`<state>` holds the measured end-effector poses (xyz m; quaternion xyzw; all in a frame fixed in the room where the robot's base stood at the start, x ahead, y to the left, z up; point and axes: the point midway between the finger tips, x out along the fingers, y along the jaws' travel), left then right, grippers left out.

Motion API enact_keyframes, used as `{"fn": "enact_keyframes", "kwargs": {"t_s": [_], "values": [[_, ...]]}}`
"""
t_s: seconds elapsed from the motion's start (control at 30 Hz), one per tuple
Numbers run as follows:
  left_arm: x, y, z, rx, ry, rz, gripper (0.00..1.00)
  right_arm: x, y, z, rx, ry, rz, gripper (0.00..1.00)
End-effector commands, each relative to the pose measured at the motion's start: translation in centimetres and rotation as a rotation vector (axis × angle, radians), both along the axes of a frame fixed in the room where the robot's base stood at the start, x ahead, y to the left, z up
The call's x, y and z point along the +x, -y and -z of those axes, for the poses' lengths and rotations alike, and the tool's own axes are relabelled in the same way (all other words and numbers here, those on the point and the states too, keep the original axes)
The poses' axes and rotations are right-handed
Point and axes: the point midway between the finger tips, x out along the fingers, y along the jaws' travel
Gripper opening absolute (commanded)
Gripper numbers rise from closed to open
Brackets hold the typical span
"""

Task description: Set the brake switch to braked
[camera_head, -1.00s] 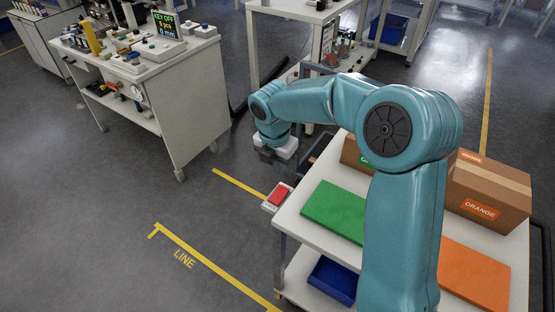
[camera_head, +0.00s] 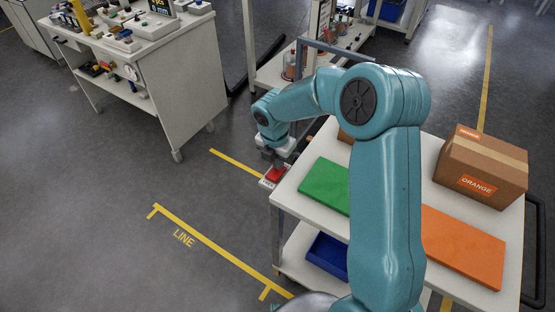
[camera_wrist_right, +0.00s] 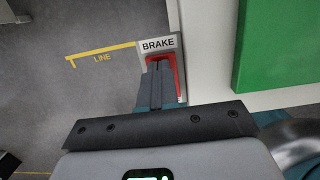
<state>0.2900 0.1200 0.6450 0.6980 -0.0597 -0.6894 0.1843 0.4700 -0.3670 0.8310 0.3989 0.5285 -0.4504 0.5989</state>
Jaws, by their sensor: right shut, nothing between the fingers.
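The brake switch is a red rocker (camera_head: 275,174) in a pale housing on the left edge of the white cart (camera_head: 286,205). In the right wrist view the red rocker (camera_wrist_right: 179,75) sits under a white label reading BRAKE (camera_wrist_right: 158,45). My right gripper (camera_head: 272,160) points down at the switch, shut and empty. In the right wrist view the shut fingertips (camera_wrist_right: 156,63) overlap the red rocker near the label; I cannot tell if they touch it. The fingers hide part of the rocker, and its tilt is unclear. My left gripper is not in view.
A green panel (camera_head: 325,186), an orange panel (camera_head: 462,248) and a cardboard box marked ORANGE (camera_head: 485,165) are on the cart. A blue bin (camera_head: 328,255) is on its lower shelf. A workbench (camera_head: 182,105) stands at the left. Floor with yellow lines lies between.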

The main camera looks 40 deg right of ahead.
Motion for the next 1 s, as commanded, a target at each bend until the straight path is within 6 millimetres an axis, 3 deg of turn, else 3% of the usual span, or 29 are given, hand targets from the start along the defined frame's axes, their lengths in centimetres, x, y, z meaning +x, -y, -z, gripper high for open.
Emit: {"fn": "enact_keyframes", "kwargs": {"t_s": [1.0], "values": [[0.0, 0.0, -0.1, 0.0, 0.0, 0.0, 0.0, -0.4, -1.5, -0.4, 0.002, -0.002, -0.001, 0.0]]}}
